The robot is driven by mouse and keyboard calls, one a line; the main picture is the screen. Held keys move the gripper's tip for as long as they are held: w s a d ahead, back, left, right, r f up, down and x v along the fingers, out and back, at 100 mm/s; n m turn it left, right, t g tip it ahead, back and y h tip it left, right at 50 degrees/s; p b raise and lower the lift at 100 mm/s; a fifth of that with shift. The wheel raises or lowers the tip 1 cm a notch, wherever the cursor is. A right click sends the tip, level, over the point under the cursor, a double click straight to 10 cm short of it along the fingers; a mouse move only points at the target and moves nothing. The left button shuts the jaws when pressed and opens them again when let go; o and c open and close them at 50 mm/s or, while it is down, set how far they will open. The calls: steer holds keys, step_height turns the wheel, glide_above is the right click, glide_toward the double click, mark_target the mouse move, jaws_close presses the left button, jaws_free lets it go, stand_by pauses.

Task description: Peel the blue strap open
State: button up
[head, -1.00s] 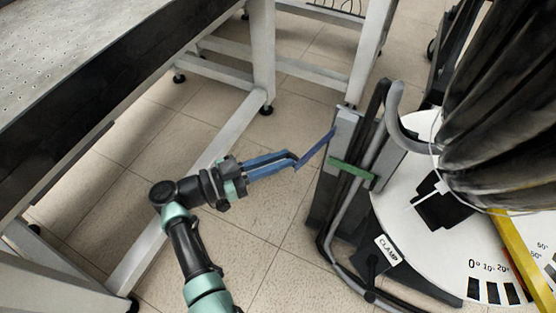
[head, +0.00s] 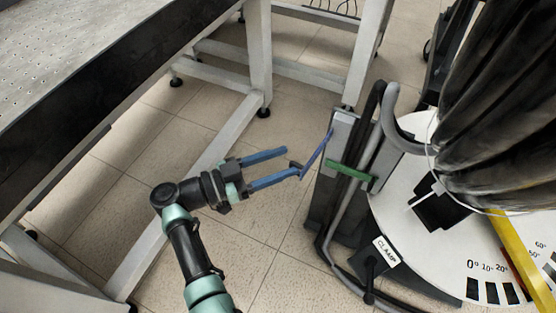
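The blue strap (head: 317,154) sticks out from the top of the grey upright plate (head: 343,130) on the stand. Its upper end meets the plate, and its free end slants down and left, away from the plate. My gripper (head: 293,161) is left of the strap with its two blue fingers spread apart. The lower fingertip is at the strap's free end; I cannot tell whether they touch. A small dark piece shows at that end. Nothing shows gripped between the fingers.
A green strap (head: 349,171) crosses the stand just below. Grey and black tubes run down the stand beside a white dial disc (head: 440,260) and a CLAMP label (head: 386,250). A perforated bench (head: 75,60) is at upper left. Tiled floor lies open under my gripper.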

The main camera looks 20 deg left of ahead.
steer(key=shift+w+d+r, duration=0.2)
steer(key=shift+w+r, duration=0.15)
steer(key=shift+r, duration=0.1)
steer(key=p+v, duration=0.1)
steer(key=v, duration=1.3)
steer(key=shift+f, duration=0.4)
steer(key=shift+w+d, duration=0.1)
steer(key=shift+d, duration=0.05)
